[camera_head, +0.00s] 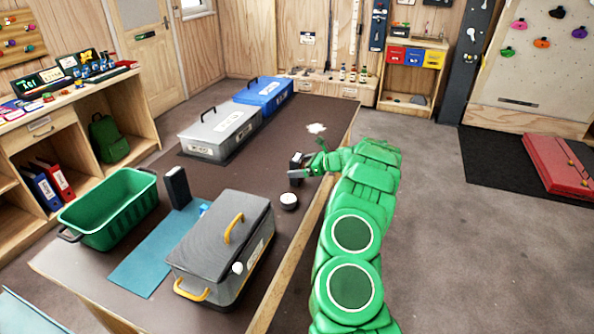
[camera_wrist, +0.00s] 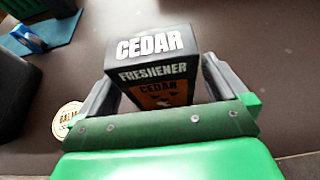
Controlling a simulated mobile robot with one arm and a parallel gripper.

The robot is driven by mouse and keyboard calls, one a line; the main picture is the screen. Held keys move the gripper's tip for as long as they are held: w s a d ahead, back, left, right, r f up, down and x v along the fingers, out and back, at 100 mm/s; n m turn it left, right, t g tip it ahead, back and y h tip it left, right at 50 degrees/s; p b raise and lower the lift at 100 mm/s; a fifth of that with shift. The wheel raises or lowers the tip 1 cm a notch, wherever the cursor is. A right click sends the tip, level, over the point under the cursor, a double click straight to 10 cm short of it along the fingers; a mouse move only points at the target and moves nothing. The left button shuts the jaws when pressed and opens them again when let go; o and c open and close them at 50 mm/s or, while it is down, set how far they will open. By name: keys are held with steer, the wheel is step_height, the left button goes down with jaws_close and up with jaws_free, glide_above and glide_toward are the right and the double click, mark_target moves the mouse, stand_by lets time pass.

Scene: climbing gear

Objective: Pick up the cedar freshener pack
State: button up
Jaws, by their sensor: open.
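The cedar freshener pack (camera_wrist: 155,75) is a black box with white CEDAR lettering and an orange panel. In the wrist view it stands between the two fingers of my gripper (camera_wrist: 158,90), with a finger on each side. The fingers look spread, with a small gap at the right; contact at the left is unclear. In the head view the pack (camera_head: 296,159) shows as a small dark box on the brown table, right at my gripper (camera_head: 300,174), partly hidden by it.
A round balm tin (camera_wrist: 66,117) sits close to the left finger. A grey toolbox (camera_head: 215,245) with yellow handles, a black upright box (camera_head: 176,187), a green crate (camera_head: 88,222) and a grey case (camera_head: 215,135) stand on the table. The table's right edge is near.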

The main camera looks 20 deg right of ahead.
steer(key=shift+w+a+f, duration=0.25)
steer(key=shift+w+a, duration=0.1)
steer(key=shift+a, duration=0.05)
steer(key=shift+c, duration=0.3)
steer(key=c, duration=1)
steer(key=shift+o, duration=0.2)
